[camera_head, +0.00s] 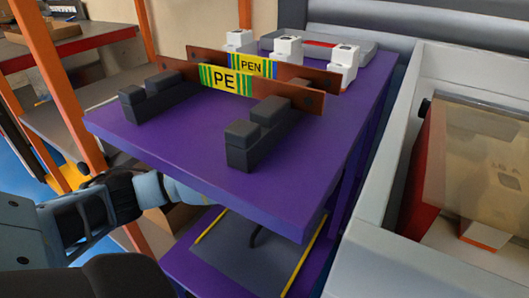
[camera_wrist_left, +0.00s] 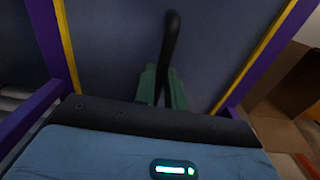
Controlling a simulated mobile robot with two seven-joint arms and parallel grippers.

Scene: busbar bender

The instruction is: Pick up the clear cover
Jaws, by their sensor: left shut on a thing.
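The clear cover appears to be the dark see-through panel (camera_head: 240,255) with yellow strips along its sides, on the lower level of the purple table. It also shows in the left wrist view (camera_wrist_left: 115,45). A black curved handle (camera_wrist_left: 172,30) stands out from it; part of the handle shows in the head view (camera_head: 256,238). My left gripper (camera_wrist_left: 162,85), with green fingers, is shut on this handle. In the head view its arm reaches under the tabletop from the left, and the fingers are hidden. My right gripper is not in view.
The purple tabletop (camera_head: 190,150) is above my left arm. It bears black blocks (camera_head: 240,150), copper bars with yellow labels (camera_head: 226,80) and white clamps (camera_head: 343,65). Orange posts (camera_head: 60,80) stand at left. A white-framed machine with a tinted window (camera_head: 485,150) stands at right.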

